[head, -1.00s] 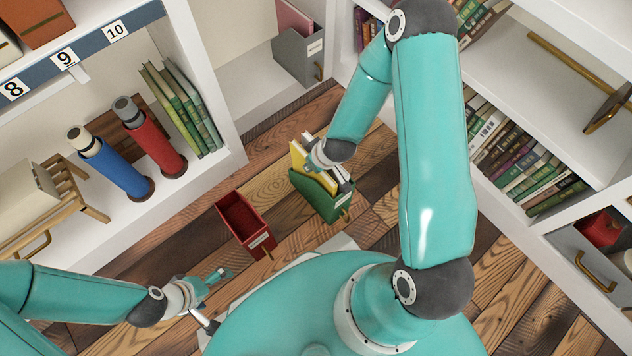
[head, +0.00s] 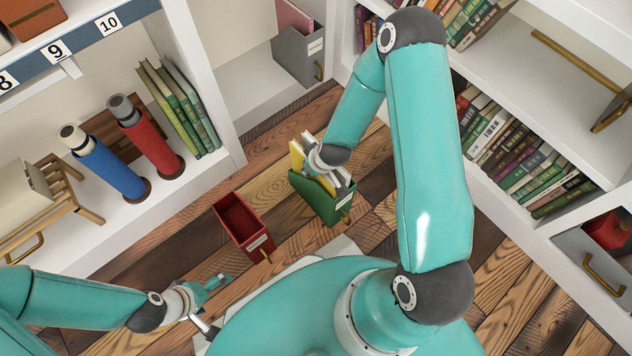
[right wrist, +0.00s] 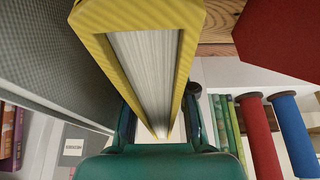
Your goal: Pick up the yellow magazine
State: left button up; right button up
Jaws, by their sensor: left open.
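The yellow magazine (head: 298,157) stands in a green magazine box (head: 318,205) on the wooden floor, next to white-paged volumes. In the right wrist view the yellow magazine (right wrist: 150,60) is large and close, with pale page edges between yellow covers. My right gripper (head: 325,165) is at the top of the green box, beside or over the magazine. Its dark fingers (right wrist: 158,120) show on both sides of the magazine's far end; whether they press on it cannot be told. My left gripper (head: 218,286) is open and empty, low at the left, apart from the boxes.
An empty red box (head: 243,225) stands left of the green box. A left shelf holds blue (head: 105,165) and red (head: 145,138) cylinders and green books (head: 180,110). A grey box (head: 300,55) stands at the back. Bookshelves (head: 515,150) bound the right.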

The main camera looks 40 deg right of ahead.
dwell(0.3)
grip_shut()
dwell(0.3)
jog(key=shift+r, duration=0.15)
